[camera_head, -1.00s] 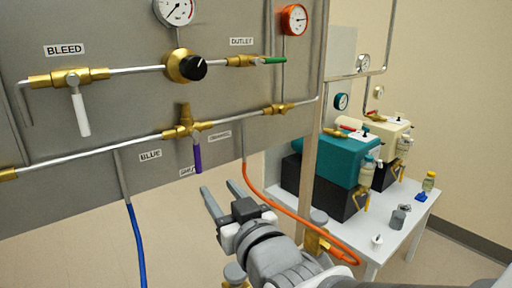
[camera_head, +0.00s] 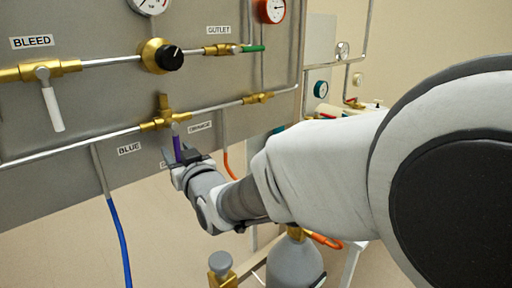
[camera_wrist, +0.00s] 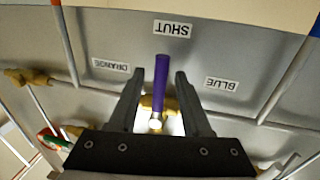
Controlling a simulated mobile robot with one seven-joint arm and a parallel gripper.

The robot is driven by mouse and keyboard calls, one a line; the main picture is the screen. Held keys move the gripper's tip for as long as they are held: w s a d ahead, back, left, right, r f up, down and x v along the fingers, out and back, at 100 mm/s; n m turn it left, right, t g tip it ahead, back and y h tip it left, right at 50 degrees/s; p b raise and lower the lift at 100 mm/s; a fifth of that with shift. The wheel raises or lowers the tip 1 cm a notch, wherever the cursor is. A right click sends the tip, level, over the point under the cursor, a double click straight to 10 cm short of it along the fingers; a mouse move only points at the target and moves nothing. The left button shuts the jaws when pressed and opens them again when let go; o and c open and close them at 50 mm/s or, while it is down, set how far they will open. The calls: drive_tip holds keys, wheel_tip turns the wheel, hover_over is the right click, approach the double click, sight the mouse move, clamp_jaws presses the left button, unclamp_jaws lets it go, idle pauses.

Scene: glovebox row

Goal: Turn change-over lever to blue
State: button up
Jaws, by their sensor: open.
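The change-over lever is purple (camera_head: 177,148) and hangs straight down from a brass valve (camera_head: 165,119) on the grey panel. Labels BLUE (camera_head: 129,148) and ORANGE (camera_head: 200,126) sit to its left and right. In the wrist view the lever (camera_wrist: 160,83) points at the SHUT label (camera_wrist: 172,29), with BLUE (camera_wrist: 222,85) on the right and ORANGE (camera_wrist: 110,65) on the left. My gripper (camera_wrist: 159,78) is open, one finger on each side of the lever, with gaps visible. In the head view my gripper (camera_head: 180,160) partly hides the lever and the SHUT label.
On the panel, a BLEED valve with white handle (camera_head: 53,108), a black regulator knob (camera_head: 170,57) and a green outlet handle (camera_head: 251,48) sit above. A blue hose (camera_head: 119,238) hangs lower left. A grey cylinder (camera_head: 295,264) stands below my arm.

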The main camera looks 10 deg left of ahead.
drive_tip(key=shift+w+a, duration=0.1)
drive_tip(key=shift+c, duration=0.2)
clamp_jaws()
idle(1.3)
